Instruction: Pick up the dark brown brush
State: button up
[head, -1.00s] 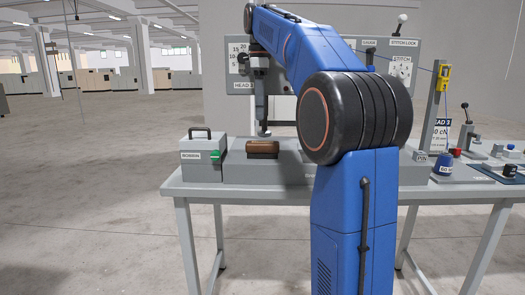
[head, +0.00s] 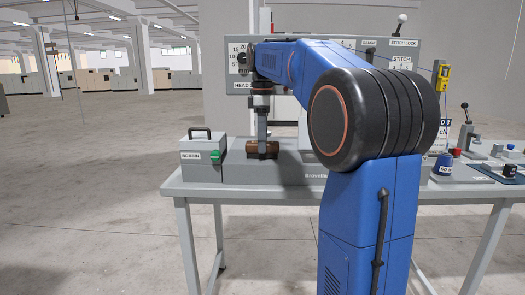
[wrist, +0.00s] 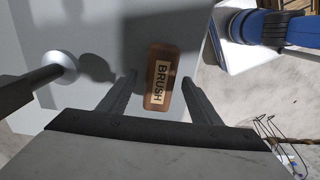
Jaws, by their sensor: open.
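The dark brown brush (head: 250,149) lies on the grey machine bed on the table, partly hidden behind my gripper in the head view. In the wrist view the brush (wrist: 162,97) shows a label reading BRUSH and lies lengthwise between my open fingers, closer to the right finger. My gripper (head: 264,153) points down over the brush in the head view. In the wrist view my gripper (wrist: 158,85) has its two fingers apart, with the brush in the gap. I cannot tell whether a finger touches it.
A grey BOBBIN box (head: 203,163) with a black handle stands left of the brush. A pale round knob (wrist: 64,66) on a dark bar is at the left in the wrist view. A blue spool (head: 443,168) and levers stand at the right of the table (head: 300,193).

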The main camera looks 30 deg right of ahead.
jog(key=shift+f, duration=0.7)
jog(key=shift+c, duration=0.6)
jog(key=c, duration=1.2)
notch_tip(320, 180, up, 10)
jog(key=shift+r, duration=0.1)
jog(key=o, duration=0.3)
